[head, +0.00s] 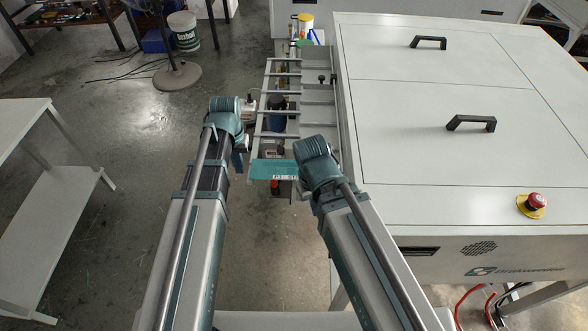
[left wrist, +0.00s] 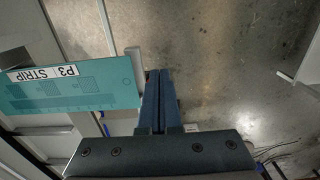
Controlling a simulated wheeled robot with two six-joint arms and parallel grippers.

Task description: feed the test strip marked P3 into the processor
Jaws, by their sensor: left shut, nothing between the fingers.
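The teal test strip (head: 270,169) lies across the near end of the roller rack. In the left wrist view, the strip (left wrist: 85,92) carries a white label reading P3 STRIP, upside down. My left gripper (head: 238,162) is just left of the strip. Its blue fingers (left wrist: 161,88) are shut together and empty, close beside the strip's end; I cannot tell whether they touch it. My right arm's wrist is right of the strip, and it hides the right gripper's fingers. The processor (head: 440,140) is the large light grey machine at the right.
The rack (head: 262,105), with cross bars, runs along the processor's left side, with bottles and containers around it. A red stop button (head: 536,202) sits on the processor's near right corner. A pale table (head: 25,125) stands at the left. Floor between is open.

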